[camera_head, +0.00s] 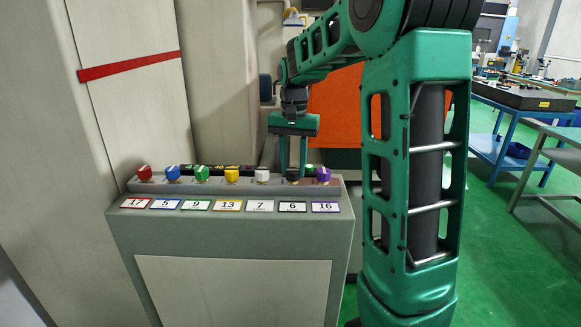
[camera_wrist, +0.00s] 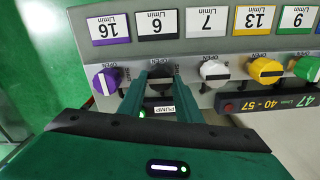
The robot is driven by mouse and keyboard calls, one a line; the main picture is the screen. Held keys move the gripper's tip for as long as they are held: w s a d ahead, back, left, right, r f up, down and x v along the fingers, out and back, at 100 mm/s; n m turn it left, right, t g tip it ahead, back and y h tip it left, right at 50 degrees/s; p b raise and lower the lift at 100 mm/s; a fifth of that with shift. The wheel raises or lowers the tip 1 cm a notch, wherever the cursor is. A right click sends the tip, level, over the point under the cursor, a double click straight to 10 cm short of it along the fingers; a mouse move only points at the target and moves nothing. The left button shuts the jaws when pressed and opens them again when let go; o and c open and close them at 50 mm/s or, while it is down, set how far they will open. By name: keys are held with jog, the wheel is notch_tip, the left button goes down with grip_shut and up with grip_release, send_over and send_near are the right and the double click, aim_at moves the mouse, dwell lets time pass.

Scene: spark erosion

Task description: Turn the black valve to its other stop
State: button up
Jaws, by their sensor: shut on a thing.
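The black valve (camera_wrist: 159,86) sits in the row on the grey panel, by the plate marked 6 (camera_wrist: 163,23). In the wrist view its dark knob shows between the two green fingers of my gripper (camera_wrist: 157,74). The gripper is shut on it, one finger on each side. In the head view my gripper (camera_head: 293,175) reaches down from above onto the valve row, over the plate marked 6 (camera_head: 292,207). The fingers hide most of the black valve there, so its exact angle cannot be told.
The white valve (camera_head: 262,174) and purple valve (camera_head: 323,174) stand close on either side of my gripper. Yellow (camera_head: 231,174), green (camera_head: 202,173), blue (camera_head: 173,173) and red (camera_head: 144,173) valves continue leftward. A dark display (camera_wrist: 270,101) shows 47 and 40 - 57.

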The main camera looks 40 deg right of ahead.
aim_at(292, 169)
jog(key=shift+w+a+r, duration=0.1)
jog(key=shift+a, duration=0.05)
jog(key=o, duration=1)
jog(key=shift+o, duration=0.2)
notch_tip(292, 169, up, 11)
jog(key=shift+f, duration=0.2)
jog(key=s+a+f+n, duration=0.1)
jog(key=s+f, duration=0.4)
jog(key=s, duration=0.5)
jog(key=s+a+f+n, duration=0.1)
jog(key=s+f, duration=0.5)
jog(key=s, duration=0.4)
jog(key=s+a+f+n, duration=0.1)
jog(key=s+f, duration=0.5)
jog(key=s, duration=0.4)
jog(key=shift+s+a, duration=0.3)
jog(key=shift+a, duration=0.05)
